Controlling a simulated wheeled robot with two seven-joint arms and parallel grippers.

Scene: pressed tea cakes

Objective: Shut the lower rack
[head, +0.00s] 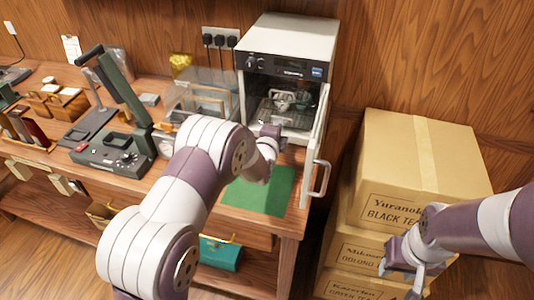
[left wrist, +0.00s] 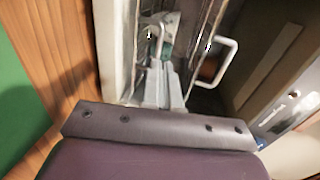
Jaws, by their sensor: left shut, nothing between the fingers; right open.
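The oven (head: 290,42) stands at the back of the table with its door (head: 318,145) swung open to the right. Wire racks (head: 288,106) show dimly inside its chamber. I cannot clearly tell the lower rack from the upper one or how far out it is. My left gripper (head: 272,132) is shut and empty at the front of the oven opening, low down. Contact with a rack cannot be told. My right gripper (head: 402,282) is open and empty before the stacked boxes.
Cardboard boxes (head: 420,160) are stacked right of the table. A green mat (head: 262,192) lies in front of the oven. A dark green lever press (head: 115,150) and a clear case (head: 198,98) stand to the left. The open door bounds the room on the right.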

